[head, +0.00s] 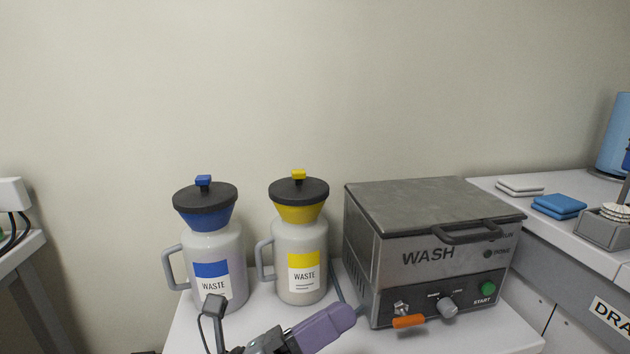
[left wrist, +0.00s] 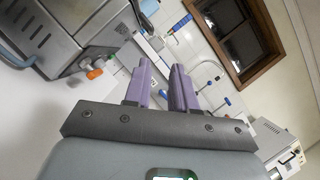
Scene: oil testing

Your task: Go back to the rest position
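My left gripper (head: 328,322) shows its purple fingers at the bottom middle of the head view, in front of the wash machine and waste jugs. In the left wrist view its two purple fingers (left wrist: 161,75) stand apart with nothing between them. My right gripper is in neither view.
A blue-labelled waste jug (head: 213,258) and a yellow-labelled waste jug (head: 300,250) stand on a white table (head: 195,338). The metal wash machine (head: 430,235) stands right of them, lid shut, with an orange-handled tap (head: 408,321). Blue cloths (head: 560,205) lie on the right counter.

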